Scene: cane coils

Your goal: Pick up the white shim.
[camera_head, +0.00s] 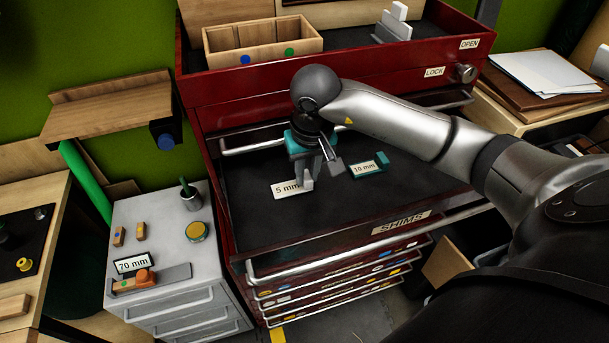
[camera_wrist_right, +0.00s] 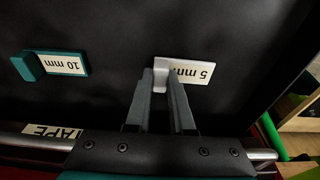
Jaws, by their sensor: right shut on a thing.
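The white shim (camera_head: 285,190), labelled 5 mm, lies in the open drawer, on the dark drawer floor. Its upright tab shows beside the gripper fingers. My right gripper (camera_head: 312,172) reaches down over it and is shut on the tab. In the right wrist view, the white shim (camera_wrist_right: 192,73) lies at the fingertips, with its tab between the two grey fingers (camera_wrist_right: 162,82). The shim appears flat on the drawer floor; any gap under it cannot be told. A teal shim (camera_head: 367,167) labelled 10 mm lies to the right; it also shows in the wrist view (camera_wrist_right: 52,64). My left gripper is not in view.
The open drawer (camera_head: 400,222), labelled SHIMS, is part of the red cabinet. A wooden divided box (camera_head: 262,42) and a whitish block stand on top. A grey side cabinet (camera_head: 160,225) with small items stands left. The drawer floor around both shims is otherwise clear.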

